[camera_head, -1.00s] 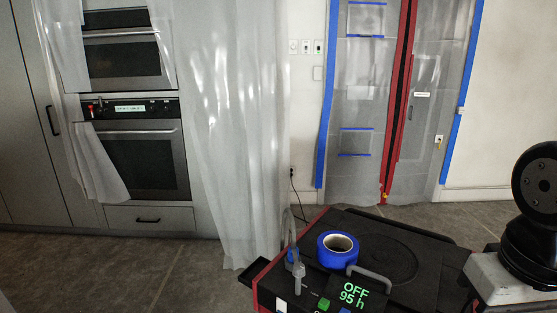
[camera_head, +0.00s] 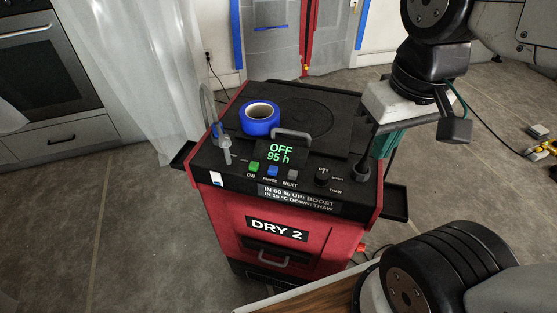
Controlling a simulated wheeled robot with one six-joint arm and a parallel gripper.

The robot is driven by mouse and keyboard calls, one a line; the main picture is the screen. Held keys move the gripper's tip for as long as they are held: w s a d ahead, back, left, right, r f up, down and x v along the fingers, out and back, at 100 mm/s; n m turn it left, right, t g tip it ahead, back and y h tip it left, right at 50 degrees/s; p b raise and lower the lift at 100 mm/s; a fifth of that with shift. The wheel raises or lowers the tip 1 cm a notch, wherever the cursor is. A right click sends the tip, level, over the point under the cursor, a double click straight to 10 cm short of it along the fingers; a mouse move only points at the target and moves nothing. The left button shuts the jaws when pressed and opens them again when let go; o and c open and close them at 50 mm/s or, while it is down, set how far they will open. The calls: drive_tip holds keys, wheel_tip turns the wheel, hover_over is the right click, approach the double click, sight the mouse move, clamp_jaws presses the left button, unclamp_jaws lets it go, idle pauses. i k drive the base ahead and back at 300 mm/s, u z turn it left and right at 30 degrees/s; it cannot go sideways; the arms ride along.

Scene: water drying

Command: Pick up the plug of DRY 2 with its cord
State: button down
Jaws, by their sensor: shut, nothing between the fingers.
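DRY 2 (camera_head: 320,222) is a red cabinet with a black top and a green display reading OFF, 95 h. A black plug (camera_head: 207,57) sits in the wall outlet behind it; its thin dark cord (camera_head: 217,76) drops toward the floor and goes out of sight behind the cabinet. I cannot tell whether it joins DRY 2. My gripper (camera_head: 366,163), with a pale body and dark narrow fingers, points down over the cabinet's right front corner. It looks shut and empty, far from the wall plug. I cannot tell whether it touches the cabinet.
A blue tape roll (camera_head: 260,119) lies on DRY 2's top near a bent metal tube (camera_head: 224,148). Dark ledges stick out at both sides. A plastic curtain (camera_head: 140,70) hangs at left. Floor at left is clear.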

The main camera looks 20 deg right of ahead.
sight(363, 165)
drive_tip(key=z, duration=1.45)
drive_tip(key=k, duration=1.6)
drive_tip(key=u, duration=1.3)
drive_tip(key=i, duration=1)
